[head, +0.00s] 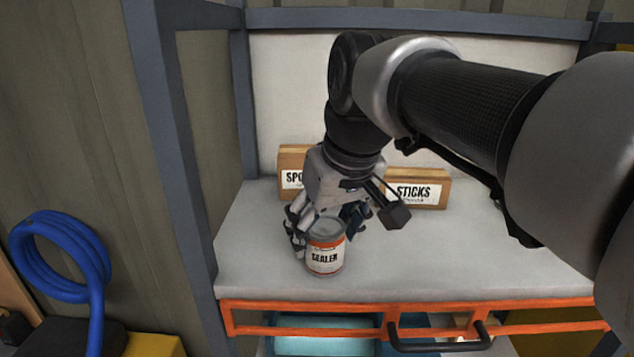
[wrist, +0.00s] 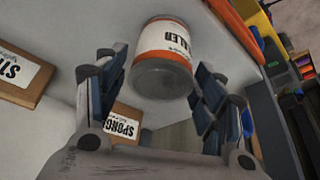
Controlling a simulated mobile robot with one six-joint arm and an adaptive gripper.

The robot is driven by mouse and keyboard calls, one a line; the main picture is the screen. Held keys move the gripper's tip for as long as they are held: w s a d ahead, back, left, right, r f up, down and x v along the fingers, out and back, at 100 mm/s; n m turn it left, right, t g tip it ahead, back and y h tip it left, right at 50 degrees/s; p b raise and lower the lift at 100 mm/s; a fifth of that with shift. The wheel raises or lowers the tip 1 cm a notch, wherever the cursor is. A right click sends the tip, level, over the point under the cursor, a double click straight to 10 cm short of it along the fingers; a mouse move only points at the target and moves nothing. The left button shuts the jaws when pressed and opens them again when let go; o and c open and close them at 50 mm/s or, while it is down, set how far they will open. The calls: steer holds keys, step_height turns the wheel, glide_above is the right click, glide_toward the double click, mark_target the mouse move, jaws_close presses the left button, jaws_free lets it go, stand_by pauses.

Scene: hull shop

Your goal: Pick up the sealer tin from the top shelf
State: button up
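The sealer tin (head: 325,256), grey-lidded with a white and orange label, stands upright on the grey top shelf (head: 450,262) near its front edge. It also shows in the wrist view (wrist: 163,58), at the upper middle. My gripper (head: 325,228) is low over the shelf, just behind the tin, tilted toward it. In the wrist view my gripper (wrist: 160,85) has its fingers spread, one to each side of the tin. The fingers look open, with no clear grip on the tin. The right finger is partly hidden behind the tin in the head view.
Behind my gripper stand a box labelled STICKS (head: 418,188) and a partly hidden sponge box (head: 292,162). An orange rail (head: 300,304) runs along the shelf front. A grey post (head: 172,140) rises at the left. A blue hose (head: 62,255) hangs further left. The shelf right of the tin is clear.

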steer(key=c, duration=0.9)
steer(key=shift+c, duration=0.6)
steer(key=shift+r, duration=0.1)
